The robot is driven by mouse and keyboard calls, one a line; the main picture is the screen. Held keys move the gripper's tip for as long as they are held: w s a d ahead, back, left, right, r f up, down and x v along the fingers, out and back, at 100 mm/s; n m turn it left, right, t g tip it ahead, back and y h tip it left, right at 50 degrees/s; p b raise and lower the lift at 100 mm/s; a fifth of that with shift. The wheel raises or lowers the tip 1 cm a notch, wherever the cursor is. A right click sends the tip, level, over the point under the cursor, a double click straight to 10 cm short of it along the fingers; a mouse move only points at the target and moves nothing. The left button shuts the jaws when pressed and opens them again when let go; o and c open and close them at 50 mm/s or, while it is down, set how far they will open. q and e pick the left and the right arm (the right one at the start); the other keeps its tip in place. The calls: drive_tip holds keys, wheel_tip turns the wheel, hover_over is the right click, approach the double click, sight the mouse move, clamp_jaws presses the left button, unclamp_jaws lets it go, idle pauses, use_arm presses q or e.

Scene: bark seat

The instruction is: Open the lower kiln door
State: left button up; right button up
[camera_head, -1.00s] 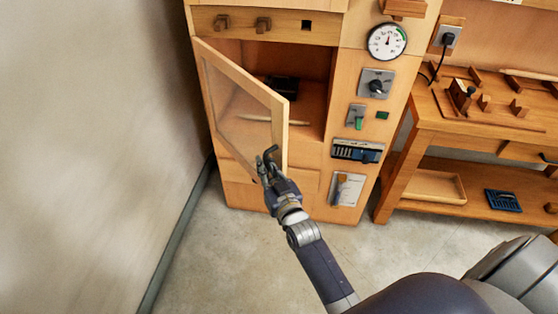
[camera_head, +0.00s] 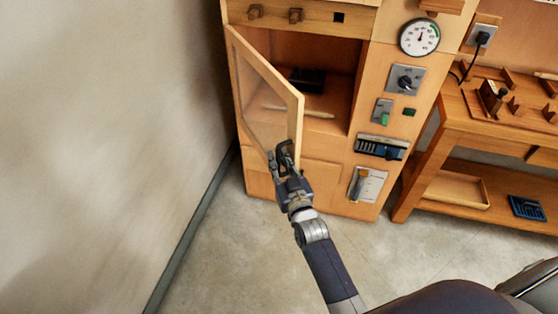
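The lower kiln door (camera_head: 298,122), a pale wooden frame with a clear pane, stands swung well out from its hinges on the left side of the wooden kiln (camera_head: 385,25). The kiln chamber (camera_head: 338,88) is exposed behind it, with a dark block (camera_head: 308,80) and a thin pale rod inside.
A plain wall (camera_head: 110,130) runs close along the left, limiting the door's swing side. A wooden workbench (camera_head: 440,125) with tools stands to the right. The concrete floor (camera_head: 235,250) in front of the kiln is clear.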

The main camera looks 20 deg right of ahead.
drive_tip(key=s, duration=1.2)
